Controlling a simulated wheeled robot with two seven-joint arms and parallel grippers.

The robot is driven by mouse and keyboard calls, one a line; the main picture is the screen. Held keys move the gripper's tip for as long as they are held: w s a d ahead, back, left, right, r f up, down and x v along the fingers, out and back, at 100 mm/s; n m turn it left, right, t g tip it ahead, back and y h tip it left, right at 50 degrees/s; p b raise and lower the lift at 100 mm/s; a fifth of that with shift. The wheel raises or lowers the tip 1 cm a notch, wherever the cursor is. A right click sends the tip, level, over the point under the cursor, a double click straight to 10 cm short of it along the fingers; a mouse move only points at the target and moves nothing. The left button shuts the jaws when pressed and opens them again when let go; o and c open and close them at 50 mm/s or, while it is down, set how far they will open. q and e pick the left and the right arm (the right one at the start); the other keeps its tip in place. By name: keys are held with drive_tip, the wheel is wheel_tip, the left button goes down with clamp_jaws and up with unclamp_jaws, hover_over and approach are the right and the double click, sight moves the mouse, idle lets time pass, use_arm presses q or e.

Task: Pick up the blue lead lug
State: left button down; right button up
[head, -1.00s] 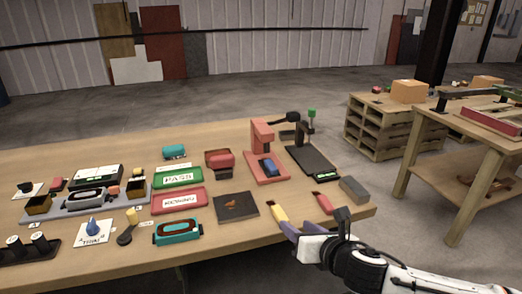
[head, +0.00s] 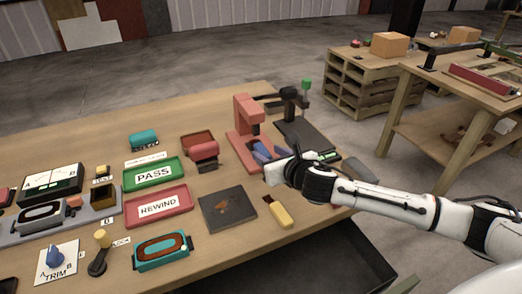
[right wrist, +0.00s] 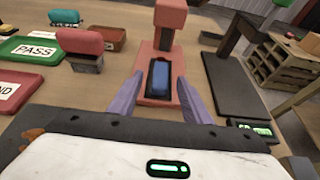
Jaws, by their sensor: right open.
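A blue block (right wrist: 159,76), which I take to be the lead lug, lies in a dark holder on the red base (right wrist: 158,98) of a red press. In the head view the press (head: 248,118) stands near the table's right end, and my fingers partly hide the blue block. My right gripper (right wrist: 161,80) is open, its two purple fingers pointing at the base, one on each side of the blue block. I cannot tell whether they touch it. My left gripper is not in view.
The red post (right wrist: 168,22) rises behind the block. A dark stand (head: 302,132) is close on the right. A red-topped piece (head: 203,152) and the green PASS tray (head: 154,174) are on the left. A yellow piece (head: 281,215) lies in front.

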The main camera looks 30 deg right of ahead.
sight(261, 147)
drive_tip(key=x, duration=0.4)
drive_tip(key=shift+w, duration=0.15)
drive_tip(key=c, duration=1.1)
clamp_jaws()
drive_tip(key=shift+d+r, duration=0.1)
drive_tip(key=shift+r, duration=0.1)
